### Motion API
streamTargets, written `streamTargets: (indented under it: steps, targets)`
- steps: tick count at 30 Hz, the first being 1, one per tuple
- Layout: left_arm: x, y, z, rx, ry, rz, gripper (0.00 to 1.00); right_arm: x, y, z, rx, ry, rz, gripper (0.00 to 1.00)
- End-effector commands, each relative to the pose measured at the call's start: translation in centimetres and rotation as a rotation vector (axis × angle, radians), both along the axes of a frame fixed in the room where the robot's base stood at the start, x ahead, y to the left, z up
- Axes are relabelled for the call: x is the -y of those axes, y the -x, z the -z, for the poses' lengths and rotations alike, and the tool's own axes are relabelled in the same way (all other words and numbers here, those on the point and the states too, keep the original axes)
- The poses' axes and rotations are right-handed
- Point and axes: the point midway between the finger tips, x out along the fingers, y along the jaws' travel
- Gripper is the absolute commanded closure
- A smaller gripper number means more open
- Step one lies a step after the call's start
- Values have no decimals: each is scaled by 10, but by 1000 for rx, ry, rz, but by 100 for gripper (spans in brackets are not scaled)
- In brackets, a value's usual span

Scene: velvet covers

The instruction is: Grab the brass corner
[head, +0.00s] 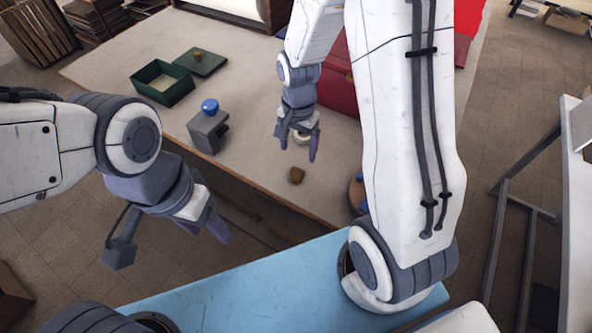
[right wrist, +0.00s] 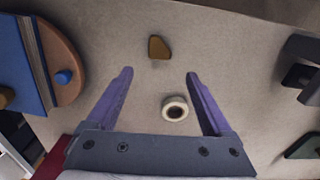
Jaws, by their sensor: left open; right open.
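The brass corner (head: 297,175) is a small brown-gold piece lying flat on the pale tabletop near its front edge. In the right wrist view the brass corner (right wrist: 158,47) lies just beyond the fingertips, roughly between their lines. My right gripper (head: 298,148) is open and empty, pointing down above the table just behind the corner; its purple fingers also show in the right wrist view (right wrist: 159,75). My left gripper (head: 172,245) is open and empty, off the table's front edge at the left.
A pale tape roll (right wrist: 175,108) lies between my right fingers, apart from them. A grey block with a blue knob (head: 208,132), an open green box (head: 162,85) and its lid (head: 200,62) stand left. A red case (head: 340,88) lies behind. A round wooden board (right wrist: 72,60) is nearby.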

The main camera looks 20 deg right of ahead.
Motion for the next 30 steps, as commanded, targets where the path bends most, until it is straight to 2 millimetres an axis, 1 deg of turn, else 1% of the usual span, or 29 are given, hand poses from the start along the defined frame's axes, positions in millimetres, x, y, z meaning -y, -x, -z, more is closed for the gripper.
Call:
streamTargets:
  steps: [1,3,8,11,16,19,23,29,30]
  targets:
    - [0,0,-2,0,0,0,42,0,2,9,-6,0,-2,15]
    - [0,0,-2,0,0,0,42,0,2,18,-5,0,-3,15]
    - [0,0,-4,0,0,0,42,-1,2,29,-3,0,-4,15]
    - [0,0,-8,0,0,0,42,-1,3,37,-6,0,-5,15]
    - [0,0,-17,0,0,-1,42,-4,7,59,-8,0,-6,15]
    - [0,0,-17,0,0,-1,42,-3,6,72,-4,0,-5,15]
    - [0,0,-18,0,0,-1,42,-3,5,79,-1,-1,-5,15]
    - [0,0,-18,0,0,-1,42,-3,5,80,1,-1,-5,15]
    - [0,0,-18,0,0,-1,42,-3,5,80,1,-1,-5,23]
